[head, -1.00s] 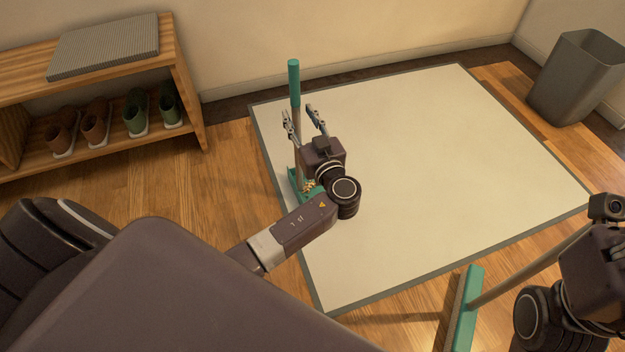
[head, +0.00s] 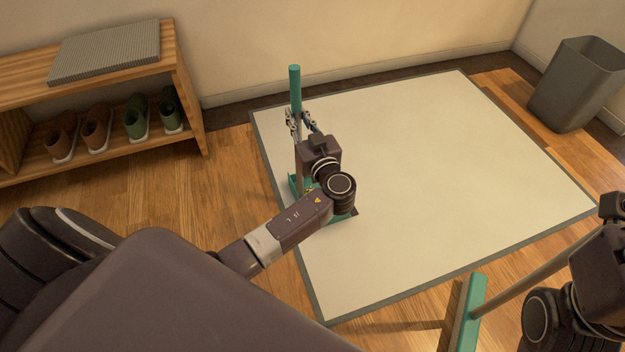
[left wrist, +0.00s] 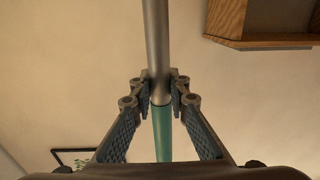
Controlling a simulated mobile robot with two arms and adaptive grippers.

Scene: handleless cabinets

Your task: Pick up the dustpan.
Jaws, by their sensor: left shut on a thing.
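The dustpan has a tall upright pole with a teal grip (head: 295,90) at the top and a teal pan (head: 294,186) low over the left part of the pale mat. My left gripper (head: 301,120) is shut around the pole just below the teal grip. My wrist and forearm hide much of the pan, and I cannot tell whether it touches the mat. In the left wrist view, the grey pole (left wrist: 157,45) runs between both fingers (left wrist: 160,95). My right gripper (head: 604,235) is at the right edge, with its fingers not clearly visible.
A broom with a teal head (head: 470,312) slants up toward my right gripper. The pale mat (head: 430,170) is mostly clear. A grey bin (head: 575,88) stands at the back right. A wooden shoe rack (head: 190,95) with several shoes stands at the left.

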